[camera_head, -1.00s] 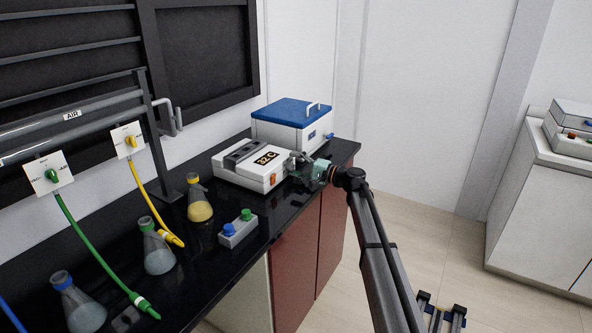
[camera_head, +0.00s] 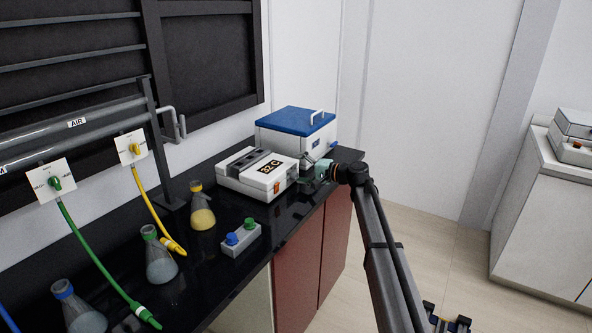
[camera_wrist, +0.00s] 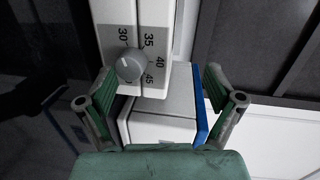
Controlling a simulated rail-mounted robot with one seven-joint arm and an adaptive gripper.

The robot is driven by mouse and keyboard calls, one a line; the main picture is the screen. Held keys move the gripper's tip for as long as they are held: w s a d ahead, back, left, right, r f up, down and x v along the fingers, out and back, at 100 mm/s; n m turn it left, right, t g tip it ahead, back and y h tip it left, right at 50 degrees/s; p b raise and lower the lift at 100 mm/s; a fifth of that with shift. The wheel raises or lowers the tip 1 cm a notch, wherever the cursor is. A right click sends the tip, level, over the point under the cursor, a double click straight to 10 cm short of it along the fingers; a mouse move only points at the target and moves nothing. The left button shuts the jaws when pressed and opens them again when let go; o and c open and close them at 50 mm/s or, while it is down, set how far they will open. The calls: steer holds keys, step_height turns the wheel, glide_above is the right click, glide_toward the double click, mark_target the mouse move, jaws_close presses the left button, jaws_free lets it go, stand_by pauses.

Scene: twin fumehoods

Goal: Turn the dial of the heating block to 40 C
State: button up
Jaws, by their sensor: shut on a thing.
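The heating block (camera_head: 246,183) is a white box on the black bench with dark wells on top. Its display (camera_head: 270,166) appears to read 32 C. In the wrist view, its grey round dial (camera_wrist: 130,65) sits on a pale face marked 30, 35, 40 and 45. The dial's pointer is too faint to read surely.
A blue-lidded white box (camera_head: 296,135) stands just behind the block. A two-knob grey box (camera_head: 241,240), a yellow flask (camera_head: 203,214) and two other flasks stand in front. Green and yellow hoses hang at the left.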

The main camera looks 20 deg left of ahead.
steer(key=shift+d+r, duration=0.3)
steer(key=shift+r, duration=0.2)
steer(key=shift+d+r, duration=0.3)
steer(key=shift+r, duration=0.2)
steer(key=shift+c, duration=0.5)
steer(key=shift+s+d+r, duration=0.45)
steer(key=shift+d+r, duration=0.05)
steer(key=shift+d, duration=0.15)
steer(key=shift+c, duration=0.3)
steer(key=shift+w+d+f+b, duration=0.2)
steer(key=shift+f+b, duration=0.1)
steer(key=shift+f, duration=0.3)
steer(key=shift+s+d, duration=0.15)
steer(key=shift+d, duration=0.65)
steer(key=shift+s+d, duration=0.15)
steer(key=shift+d, duration=0.6)
steer(key=s+d+b, duration=0.1)
steer(key=d, duration=1.3)
steer(key=shift+b, duration=0.35)
steer(key=shift+d, duration=0.1)
